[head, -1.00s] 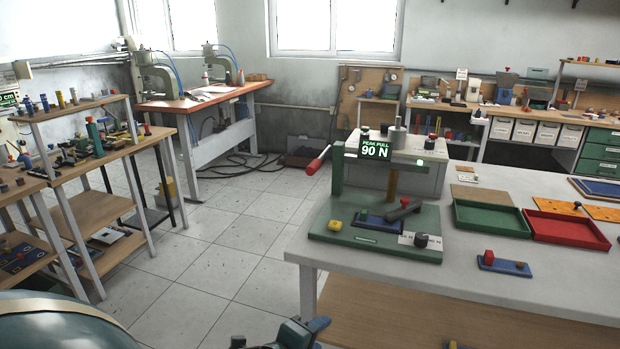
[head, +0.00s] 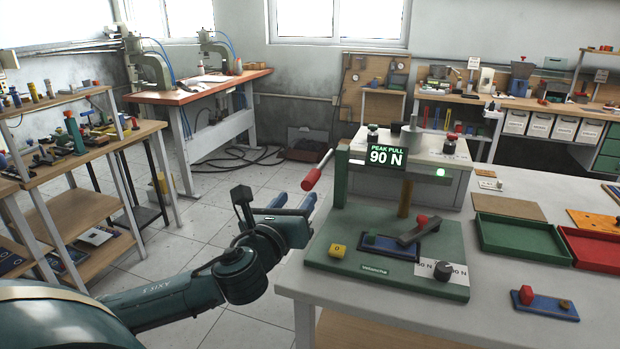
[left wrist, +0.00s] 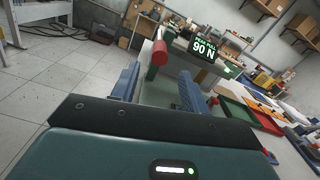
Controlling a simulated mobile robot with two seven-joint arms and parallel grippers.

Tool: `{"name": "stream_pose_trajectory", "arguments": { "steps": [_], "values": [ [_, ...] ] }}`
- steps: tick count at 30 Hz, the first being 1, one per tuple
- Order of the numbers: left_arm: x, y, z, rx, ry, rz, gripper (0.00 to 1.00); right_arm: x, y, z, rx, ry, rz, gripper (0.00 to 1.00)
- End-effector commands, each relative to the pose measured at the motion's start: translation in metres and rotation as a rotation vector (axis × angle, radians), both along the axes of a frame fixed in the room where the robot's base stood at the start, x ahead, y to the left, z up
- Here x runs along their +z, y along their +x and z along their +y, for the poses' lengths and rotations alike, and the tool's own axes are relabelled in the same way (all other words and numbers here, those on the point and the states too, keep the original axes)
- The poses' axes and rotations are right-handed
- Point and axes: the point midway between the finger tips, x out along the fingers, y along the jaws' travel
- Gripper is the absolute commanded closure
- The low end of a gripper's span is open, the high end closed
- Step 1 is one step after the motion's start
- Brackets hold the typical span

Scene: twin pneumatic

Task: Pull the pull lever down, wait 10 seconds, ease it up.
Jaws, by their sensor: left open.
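The pull lever (head: 316,174) has a red grip and sticks out to the left of a green test stand (head: 338,185). Its grip slants down and to the left. The stand's display (head: 386,157) reads "PEAK PULL 90 N", with a green lamp (head: 441,172) beside it. My left gripper (head: 294,207) is open and empty, below and slightly left of the grip, apart from it. In the left wrist view, the red grip (left wrist: 159,53) shows just beyond and above the gap between the open fingers (left wrist: 157,88). My right gripper is out of view.
Green and red trays (head: 520,245) lie to the right. Floor left of the table is open.

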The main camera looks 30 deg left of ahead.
Motion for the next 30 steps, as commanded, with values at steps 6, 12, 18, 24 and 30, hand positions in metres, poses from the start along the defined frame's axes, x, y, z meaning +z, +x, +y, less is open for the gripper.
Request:
{"name": "stream_pose_trajectory", "arguments": {
  "steps": [6, 12, 18, 24, 30],
  "values": [
    [0.002, 0.047, 0.011, 0.002, -0.004, -0.002, 0.55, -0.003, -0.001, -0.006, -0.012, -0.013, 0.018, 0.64],
    [0.001, 0.076, 0.018, 0.001, -0.004, 0.000, 0.55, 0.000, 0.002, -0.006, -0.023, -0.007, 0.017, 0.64],
    [0.000, 0.087, 0.021, -0.001, -0.002, 0.001, 0.55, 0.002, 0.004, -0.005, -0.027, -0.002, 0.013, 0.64],
    [0.000, 0.088, 0.021, -0.001, -0.002, 0.001, 0.55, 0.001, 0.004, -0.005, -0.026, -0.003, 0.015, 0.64],
    [0.000, 0.088, 0.021, -0.001, -0.003, 0.001, 0.66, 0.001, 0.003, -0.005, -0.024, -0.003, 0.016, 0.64]
  ]
}}
